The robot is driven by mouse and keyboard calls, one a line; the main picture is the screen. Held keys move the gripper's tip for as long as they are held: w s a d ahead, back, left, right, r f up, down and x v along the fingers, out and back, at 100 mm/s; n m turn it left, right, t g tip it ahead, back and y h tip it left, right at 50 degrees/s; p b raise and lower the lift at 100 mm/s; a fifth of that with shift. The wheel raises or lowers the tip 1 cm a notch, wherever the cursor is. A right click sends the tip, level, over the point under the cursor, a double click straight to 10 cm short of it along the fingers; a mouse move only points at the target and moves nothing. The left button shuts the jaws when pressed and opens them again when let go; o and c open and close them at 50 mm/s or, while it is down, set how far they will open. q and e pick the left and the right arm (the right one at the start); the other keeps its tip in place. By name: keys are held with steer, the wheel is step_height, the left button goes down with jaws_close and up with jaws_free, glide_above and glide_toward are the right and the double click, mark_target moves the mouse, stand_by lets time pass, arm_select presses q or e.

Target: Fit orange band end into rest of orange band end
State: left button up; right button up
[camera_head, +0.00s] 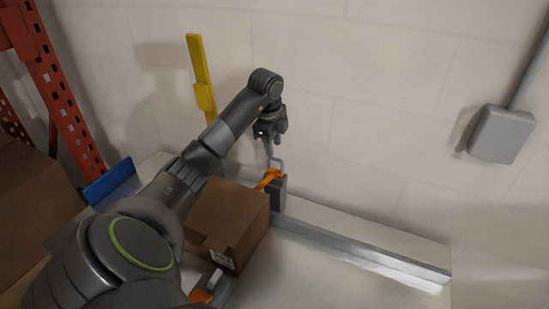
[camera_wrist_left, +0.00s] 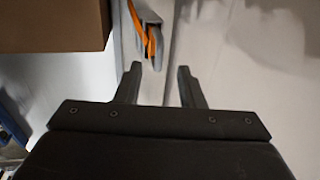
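The orange band (camera_head: 268,178) shows at a grey dispenser (camera_head: 277,193) that stands against the back ledge. In the left wrist view the orange band (camera_wrist_left: 149,42) lies along a grey rounded part of the dispenser (camera_wrist_left: 156,60), just beyond my fingertips. I cannot tell its end from its rest. My left gripper (camera_head: 270,137) is above the dispenser, near the wall. In the left wrist view my left gripper (camera_wrist_left: 160,70) is open, with nothing between its fingers. My right gripper is not in view.
A cardboard box (camera_head: 228,222) stands directly left of the dispenser. A second grey and orange item (camera_head: 207,290) is at the near edge, partly hidden. A metal ledge (camera_head: 350,240) runs right along the wall. The table to the right is clear.

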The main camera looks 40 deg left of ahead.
arm_select(q)
step_height(320, 180, up, 11)
steer(key=s+p, duration=0.2)
steer(key=p, duration=0.4)
steer(key=shift+d+f+p, duration=0.15)
steer(key=shift+d+p, duration=0.2)
steer(key=shift+p, duration=0.05)
steer(key=shift+f, duration=0.1)
